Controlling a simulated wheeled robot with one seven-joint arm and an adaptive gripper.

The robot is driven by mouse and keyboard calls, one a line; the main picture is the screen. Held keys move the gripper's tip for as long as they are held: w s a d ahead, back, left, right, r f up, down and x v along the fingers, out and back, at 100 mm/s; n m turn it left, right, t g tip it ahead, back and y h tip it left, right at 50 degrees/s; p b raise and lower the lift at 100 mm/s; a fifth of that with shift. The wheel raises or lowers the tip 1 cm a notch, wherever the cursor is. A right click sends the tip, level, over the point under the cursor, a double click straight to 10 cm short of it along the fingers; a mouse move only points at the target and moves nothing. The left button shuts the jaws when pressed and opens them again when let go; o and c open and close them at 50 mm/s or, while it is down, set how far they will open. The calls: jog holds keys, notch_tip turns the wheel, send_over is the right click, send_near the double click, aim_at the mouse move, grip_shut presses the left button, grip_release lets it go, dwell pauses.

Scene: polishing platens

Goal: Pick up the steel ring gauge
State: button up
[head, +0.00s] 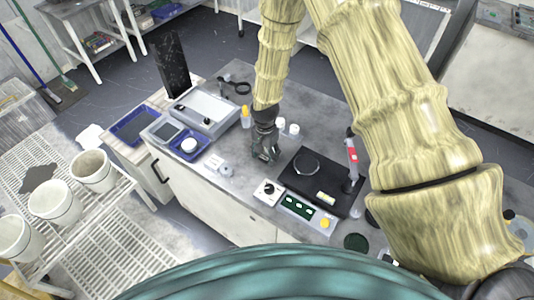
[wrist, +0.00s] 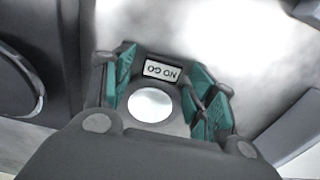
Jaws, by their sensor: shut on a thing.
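My gripper (head: 264,152) points down at the middle of the grey bench in the head view. In the wrist view my gripper (wrist: 162,98) has its teal-padded fingers closed on either side of a dark grey steel ring gauge (wrist: 160,70) marked "NO GO", which reads upside down. The gauge's round bright centre shows between the fingers. The palm hides the near side of the gauge. In the head view the fingers hide most of it, and I cannot tell whether it touches the bench.
A black plate (head: 321,197) with a ring on it and a red-labelled upright tool (head: 352,151) stand right of my gripper. A dial box (head: 267,193) is in front. White jars (head: 293,128) stand close behind. A scale (head: 204,112) and blue tray (head: 133,127) are left.

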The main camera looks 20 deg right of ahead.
jog(key=shift+r, duration=0.15)
notch_tip(320, 180, up, 10)
jog(key=b, duration=0.2)
jog(key=shift+r, duration=0.15)
notch_tip(320, 180, up, 4)
jog(key=p, duration=0.3)
send_over(265, 156)
jog(key=shift+s+r, duration=0.1)
jog(key=shift+r, duration=0.1)
dwell(1.9)
